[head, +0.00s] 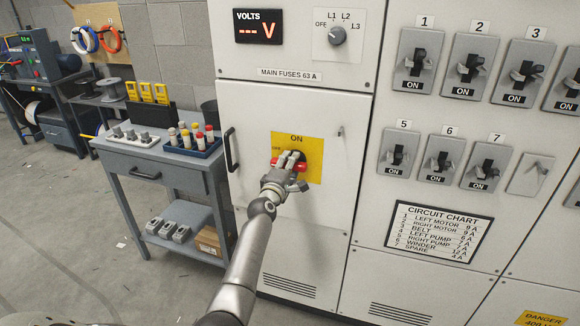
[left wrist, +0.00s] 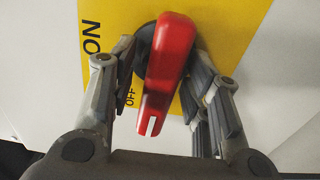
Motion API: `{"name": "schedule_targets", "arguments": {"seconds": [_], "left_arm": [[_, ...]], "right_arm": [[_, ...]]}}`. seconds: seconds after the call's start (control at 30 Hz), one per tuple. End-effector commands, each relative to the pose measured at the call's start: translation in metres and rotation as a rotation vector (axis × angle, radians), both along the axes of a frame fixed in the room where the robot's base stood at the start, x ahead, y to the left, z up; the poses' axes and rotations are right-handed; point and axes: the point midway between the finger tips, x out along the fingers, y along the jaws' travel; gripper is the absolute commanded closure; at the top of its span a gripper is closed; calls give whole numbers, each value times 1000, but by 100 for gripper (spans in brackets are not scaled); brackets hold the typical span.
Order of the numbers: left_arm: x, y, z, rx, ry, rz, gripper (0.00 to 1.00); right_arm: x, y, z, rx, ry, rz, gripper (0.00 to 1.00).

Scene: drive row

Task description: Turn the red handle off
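The red handle (head: 301,166) sits on a yellow plate (head: 312,142) on the grey cabinet door. ON is printed at the plate's top and OFF at its left side. In the left wrist view the red handle (left wrist: 166,70) lies lengthwise between my fingers. Its white-marked end points to the left side of the plate, near OFF, not up at ON. My left gripper (head: 288,163) is at the handle, with fingers on both sides. In the left wrist view my left gripper (left wrist: 163,55) looks open around it, with a gap on the left; contact on the right is unclear. My right gripper is not in view.
A volts display (head: 264,27) shows dashes, beside a selector knob (head: 337,36). Several breaker switches (head: 413,62) are at the right. A door pull (head: 231,149) is left of the plate.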

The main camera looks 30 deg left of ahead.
Motion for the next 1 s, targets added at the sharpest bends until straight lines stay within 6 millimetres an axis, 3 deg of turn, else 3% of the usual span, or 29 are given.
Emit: {"name": "schedule_targets", "arguments": {"seconds": [0.27,0.47,1.0], "left_arm": [[-1,-1,-1,2,1,-1,55],[-13,-5,-2,1,2,-3,55],[-97,-24,-2,1,2,0,55]], "right_arm": [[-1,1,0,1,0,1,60],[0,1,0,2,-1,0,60],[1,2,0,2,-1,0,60]]}}
